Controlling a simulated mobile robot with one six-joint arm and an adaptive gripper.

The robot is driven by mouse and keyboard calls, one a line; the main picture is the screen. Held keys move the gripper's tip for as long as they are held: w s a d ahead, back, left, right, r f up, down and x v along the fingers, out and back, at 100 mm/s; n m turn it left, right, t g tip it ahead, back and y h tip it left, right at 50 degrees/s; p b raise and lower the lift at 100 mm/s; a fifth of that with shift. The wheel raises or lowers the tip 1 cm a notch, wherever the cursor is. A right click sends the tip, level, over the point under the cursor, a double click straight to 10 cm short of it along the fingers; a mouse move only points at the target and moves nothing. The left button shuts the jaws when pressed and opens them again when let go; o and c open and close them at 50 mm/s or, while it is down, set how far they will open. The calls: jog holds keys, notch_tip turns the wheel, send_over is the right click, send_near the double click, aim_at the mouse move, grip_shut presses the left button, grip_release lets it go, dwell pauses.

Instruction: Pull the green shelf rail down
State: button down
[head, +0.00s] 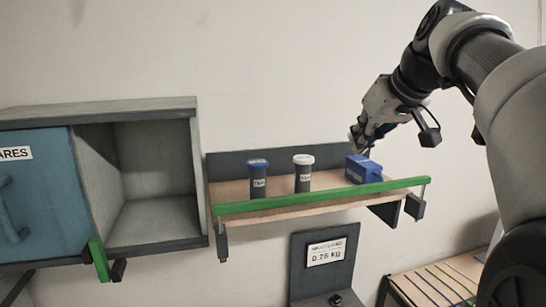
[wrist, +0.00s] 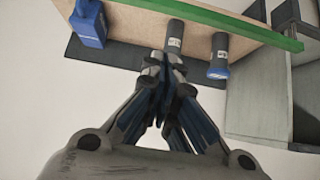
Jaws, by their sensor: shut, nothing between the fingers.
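The green shelf rail (head: 320,195) runs along the front of a wooden wall shelf (head: 235,190), slightly above its front edge. A thin metal rod shows at its right end. The rail also crosses the top of the wrist view (wrist: 240,25). My gripper (head: 358,142) is shut and empty, above the back of the shelf by the blue box, apart from the rail. In the wrist view my fingertips (wrist: 165,62) overlap the white-capped container, hiding its cap. I cannot tell whether they touch it.
On the shelf stand a blue-capped container (head: 258,180), a white-capped container (head: 303,173) and a blue box (head: 363,169). A cabinet (head: 155,222) with a blue door is at left. A sign panel (head: 326,254) is below. A slatted bench (head: 437,280) stands lower right.

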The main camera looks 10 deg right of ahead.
jog(key=shift+s+a, duration=0.1)
jog(key=shift+s, duration=0.1)
send_over(338, 191)
jog(key=f, duration=0.6)
jog(key=shift+s+f, duration=0.2)
jog(key=shift+f, duration=0.15)
jog(key=f, duration=0.2)
jog(key=shift+w+f, duration=0.25)
jog(key=shift+f, duration=0.1)
jog(key=shift+s+f, duration=0.2)
jog(key=shift+f, duration=0.55)
jog(key=shift+w, duration=0.15)
